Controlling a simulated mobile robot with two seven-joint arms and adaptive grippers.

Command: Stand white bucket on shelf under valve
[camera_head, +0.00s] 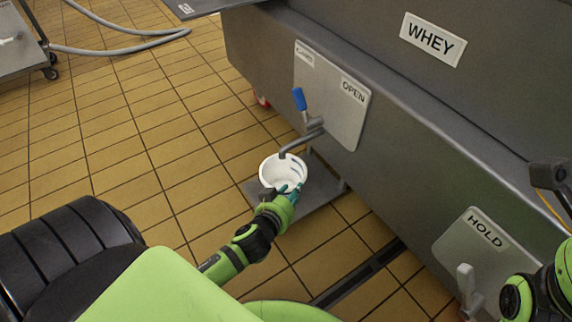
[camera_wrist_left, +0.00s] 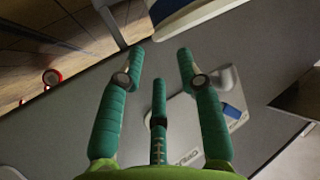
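The white bucket (camera_head: 276,167) is upright under the curved spout of the valve (camera_head: 313,128), which has a blue handle. It is at the low grey shelf (camera_head: 313,204) beside the vat; its base is hidden, so I cannot tell if it rests flat. My left gripper (camera_head: 289,190) is at the bucket's near side, its teal fingers overlapping the bucket. In the left wrist view the fingers (camera_wrist_left: 160,62) are spread with nothing between them. The blue valve handle (camera_wrist_left: 236,110) shows behind them. Only part of my right arm shows, at the lower right.
The grey vat (camera_head: 400,105) with a WHEY label fills the right side. A panel labelled OPEN (camera_head: 335,92) is behind the valve. A HOLD panel (camera_head: 486,250) with a pale handle is lower right. Tiled floor left of the shelf is clear. A cart (camera_head: 22,52) and hose are far left.

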